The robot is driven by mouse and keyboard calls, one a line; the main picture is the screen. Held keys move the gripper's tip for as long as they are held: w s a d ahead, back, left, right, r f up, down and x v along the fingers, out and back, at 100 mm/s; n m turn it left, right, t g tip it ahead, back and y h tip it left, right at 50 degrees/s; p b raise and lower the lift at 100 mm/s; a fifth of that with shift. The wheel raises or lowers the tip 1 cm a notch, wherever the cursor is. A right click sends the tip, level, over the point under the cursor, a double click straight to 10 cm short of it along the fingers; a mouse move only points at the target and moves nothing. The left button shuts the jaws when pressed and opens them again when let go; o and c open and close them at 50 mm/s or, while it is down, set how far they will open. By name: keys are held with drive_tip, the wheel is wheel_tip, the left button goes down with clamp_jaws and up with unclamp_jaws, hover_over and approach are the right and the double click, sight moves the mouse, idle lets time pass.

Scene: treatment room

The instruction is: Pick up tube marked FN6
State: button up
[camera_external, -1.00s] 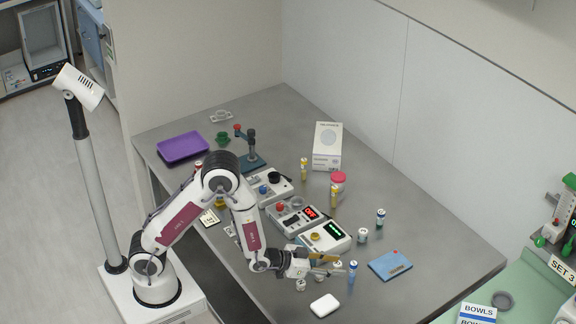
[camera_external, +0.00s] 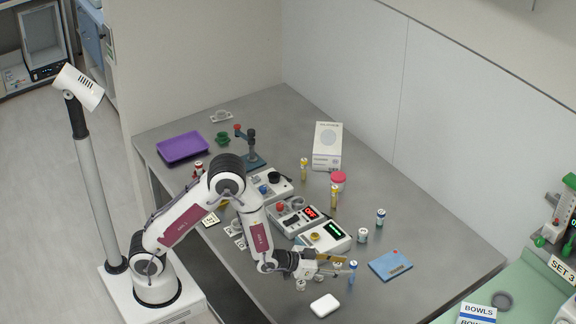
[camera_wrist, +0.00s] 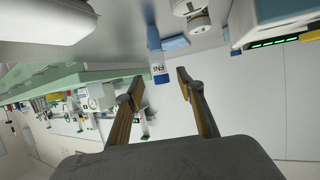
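A blue tube (camera_external: 352,275) with a white label stands upright near the front edge of the table. In the wrist view the blue tube (camera_wrist: 155,40) shows upside down, its label reading "FN" with the last character unclear. My gripper (camera_external: 340,265) is low beside it, pointing right, its fingers at about the tube's upper part. In the wrist view my gripper (camera_wrist: 159,84) is open, and the tube appears in the gap just beyond the fingertips. Nothing is held. Whether a finger touches the tube cannot be told.
Small white-capped vials (camera_external: 301,285) stand close under my gripper. A white box (camera_external: 324,306) lies in front, a blue device (camera_external: 390,265) to the right. Instruments with lit displays (camera_external: 325,238) stand behind.

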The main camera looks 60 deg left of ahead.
sight(353, 267)
drive_tip(key=shift+w, duration=0.1)
drive_tip(key=shift+x, duration=2.55)
drive_tip(key=shift+f, duration=0.2)
drive_tip(key=c, duration=1)
